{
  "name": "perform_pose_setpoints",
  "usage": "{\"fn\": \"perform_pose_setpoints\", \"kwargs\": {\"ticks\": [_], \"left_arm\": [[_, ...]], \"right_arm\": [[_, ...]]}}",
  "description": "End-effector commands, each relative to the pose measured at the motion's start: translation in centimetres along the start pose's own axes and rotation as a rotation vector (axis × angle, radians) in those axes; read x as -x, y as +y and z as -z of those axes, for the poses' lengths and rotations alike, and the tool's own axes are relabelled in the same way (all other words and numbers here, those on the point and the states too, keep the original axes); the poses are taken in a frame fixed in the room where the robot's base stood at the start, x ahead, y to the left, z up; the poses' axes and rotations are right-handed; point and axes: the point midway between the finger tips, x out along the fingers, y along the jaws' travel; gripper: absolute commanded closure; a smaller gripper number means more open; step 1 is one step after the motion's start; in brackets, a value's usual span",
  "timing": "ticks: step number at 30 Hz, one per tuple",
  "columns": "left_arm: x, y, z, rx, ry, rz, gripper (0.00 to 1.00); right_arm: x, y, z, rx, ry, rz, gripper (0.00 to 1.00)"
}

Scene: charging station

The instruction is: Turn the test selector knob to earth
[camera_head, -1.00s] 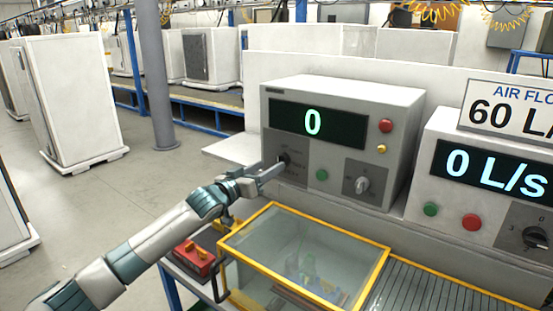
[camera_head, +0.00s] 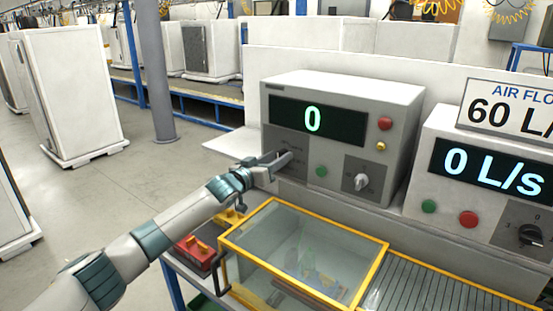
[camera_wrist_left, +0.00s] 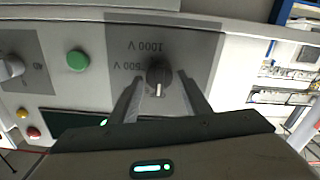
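The grey tester (camera_head: 335,100) shows a "0" on its display. My left gripper (camera_head: 284,158) is at the panel on its lower left. In the left wrist view my left gripper (camera_wrist_left: 160,82) is open, with one finger on each side of a dark round knob (camera_wrist_left: 158,74). Labels reading "1000 V" and "500 V" are beside this knob; I cannot tell whether the fingers touch it. A silver knob (camera_head: 362,182) is on the tester's lower right panel, away from the gripper. It also shows at the left of the wrist view (camera_wrist_left: 10,68). Its labels are too small to read.
A green button (camera_head: 321,171) lies between the two knobs. A red button (camera_head: 385,124) and a yellow one (camera_head: 381,146) are at the right. A yellow-framed clear box (camera_head: 300,255) stands below the tester. The air flow unit (camera_head: 480,190) stands to the right.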

Motion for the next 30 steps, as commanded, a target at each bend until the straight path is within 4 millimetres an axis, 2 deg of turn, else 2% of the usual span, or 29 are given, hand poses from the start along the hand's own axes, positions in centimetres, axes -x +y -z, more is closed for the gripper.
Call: {"fn": "perform_pose_setpoints", "kwargs": {"ticks": [1, 3, 4, 17, 30], "left_arm": [[0.0, 0.0, 0.0, 0.0, 0.0, 0.0, 0.7], [0.0, 0.0, 0.0, 0.0, 0.0, 0.0, 0.87], [0.0, 0.0, 0.0, 0.0, 0.0, 0.0, 0.88], [0.0, 0.0, -0.1, -0.055, -0.001, 0.0, 0.87], [0.0, 0.1, -0.1, -0.352, -0.001, 0.0, 0.87]], "right_arm": [[0.0, 0.1, 0.0, 0.0, 0.0, -0.001, 0.41], [0.0, 0.2, -0.1, 0.001, -0.001, -0.002, 0.41], [0.0, 0.2, -0.1, 0.001, -0.001, -0.002, 0.41], [-0.2, 0.3, -0.1, 0.001, -0.001, -0.003, 0.41], [-1.0, 0.0, -0.1, 0.0, -0.001, 0.0, 0.41]]}}
